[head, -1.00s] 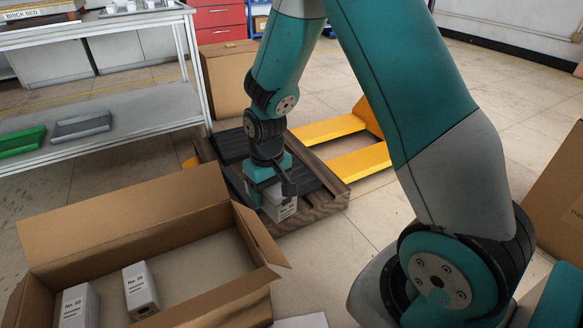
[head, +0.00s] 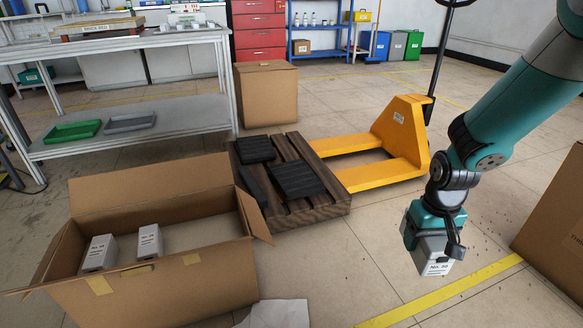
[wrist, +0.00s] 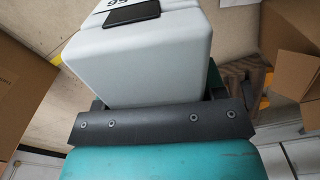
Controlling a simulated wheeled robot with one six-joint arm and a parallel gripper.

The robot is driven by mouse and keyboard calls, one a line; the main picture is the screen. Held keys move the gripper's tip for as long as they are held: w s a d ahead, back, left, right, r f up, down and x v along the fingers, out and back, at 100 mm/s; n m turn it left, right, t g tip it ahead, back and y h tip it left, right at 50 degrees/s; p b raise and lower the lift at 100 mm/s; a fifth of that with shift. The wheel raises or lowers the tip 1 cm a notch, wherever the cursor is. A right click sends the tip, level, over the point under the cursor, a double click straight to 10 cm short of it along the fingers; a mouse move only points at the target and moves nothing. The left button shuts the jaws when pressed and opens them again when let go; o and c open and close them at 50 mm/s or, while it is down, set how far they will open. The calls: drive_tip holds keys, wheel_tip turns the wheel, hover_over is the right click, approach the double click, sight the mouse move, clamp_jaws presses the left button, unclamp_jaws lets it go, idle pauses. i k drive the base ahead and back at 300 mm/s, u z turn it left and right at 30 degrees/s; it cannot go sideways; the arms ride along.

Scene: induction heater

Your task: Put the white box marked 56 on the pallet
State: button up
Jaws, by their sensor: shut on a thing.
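My gripper (head: 437,238) is shut on a white box (head: 434,264) and holds it in the air above the floor, right of the pallet. The box's label reads "No." with a number that looks like 56; in the wrist view the box (wrist: 135,55) fills the upper middle, its number upside down and partly cut off by the frame. The wooden pallet (head: 318,212) lies on the floor in the middle of the head view. Several black slabs lie on it, and its front slats are bare.
An open cardboard box (head: 185,290) at the front left holds two white boxes (head: 150,242). A yellow pallet jack (head: 402,140) stands behind the pallet at right. A closed carton (head: 267,95) stands behind it. Another carton (head: 560,230) is at the right edge. Floor between is clear.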

sight(300, 152)
drive_tip(key=z, duration=0.55)
drive_tip(key=i, duration=0.95)
drive_tip(key=z, duration=0.6)
drive_tip(key=i, duration=1.1)
drive_tip(key=u, duration=0.65)
drive_tip(key=i, duration=0.9)
drive_tip(key=u, duration=1.1)
drive_tip(key=i, duration=0.4)
drive_tip(key=u, duration=0.35)
